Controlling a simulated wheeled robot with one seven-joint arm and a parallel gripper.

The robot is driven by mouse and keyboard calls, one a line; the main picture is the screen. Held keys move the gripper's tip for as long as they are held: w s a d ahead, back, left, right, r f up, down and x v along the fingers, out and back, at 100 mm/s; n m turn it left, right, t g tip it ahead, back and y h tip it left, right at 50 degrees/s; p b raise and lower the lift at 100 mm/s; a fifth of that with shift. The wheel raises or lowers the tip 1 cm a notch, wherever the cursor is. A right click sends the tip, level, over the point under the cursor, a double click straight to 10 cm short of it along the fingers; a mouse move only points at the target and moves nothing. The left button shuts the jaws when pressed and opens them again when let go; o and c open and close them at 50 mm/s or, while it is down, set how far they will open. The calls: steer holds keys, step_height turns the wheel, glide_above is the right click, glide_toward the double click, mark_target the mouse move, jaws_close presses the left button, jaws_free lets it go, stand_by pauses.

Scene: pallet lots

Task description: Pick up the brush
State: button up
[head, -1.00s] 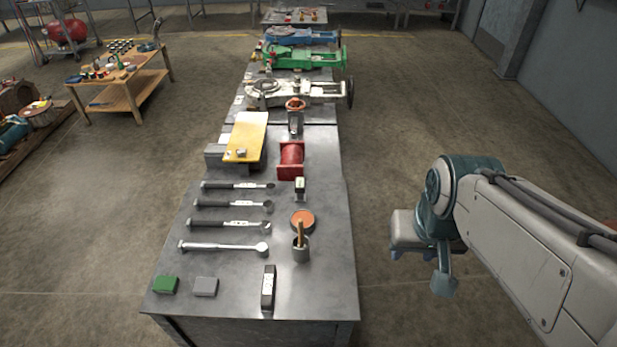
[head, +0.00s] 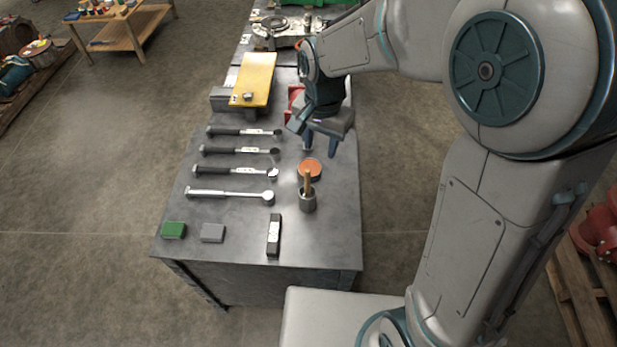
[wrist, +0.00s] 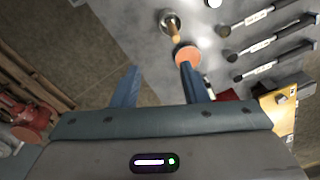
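In the wrist view the brush (wrist: 175,36) and cup (wrist: 166,20) are at the top, beyond the fingertips. My gripper (head: 320,147) is above the bench, farther back than the brush and apart from it. In the wrist view my gripper (wrist: 160,69) has two blue fingers spread wide with nothing between them.
Several wrenches (head: 230,194) lie to the left. A dark block (head: 274,236), a grey block (head: 212,233) and a green block (head: 173,230) are along the front. A yellow board (head: 257,80) lies farther back.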

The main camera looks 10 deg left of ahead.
steer(key=shift+w+a+f, duration=0.15)
steer(key=shift+a+f, duration=0.15)
steer(key=shift+a, duration=0.3)
steer(key=shift+w+a+f, duration=0.15)
steer(key=shift+a+f, duration=0.15)
steer(key=shift+a, duration=0.3)
steer(key=shift+a+f+m, duration=0.15)
steer(key=shift+f+m, duration=0.15)
steer(key=shift+f, duration=0.05)
glide_above(307, 195)
steer(key=f, duration=1.3)
steer(key=shift+w+f+p, duration=0.2)
steer(key=shift+w+p, duration=0.1)
steer(key=shift+p, duration=0.1)
jaws_close()
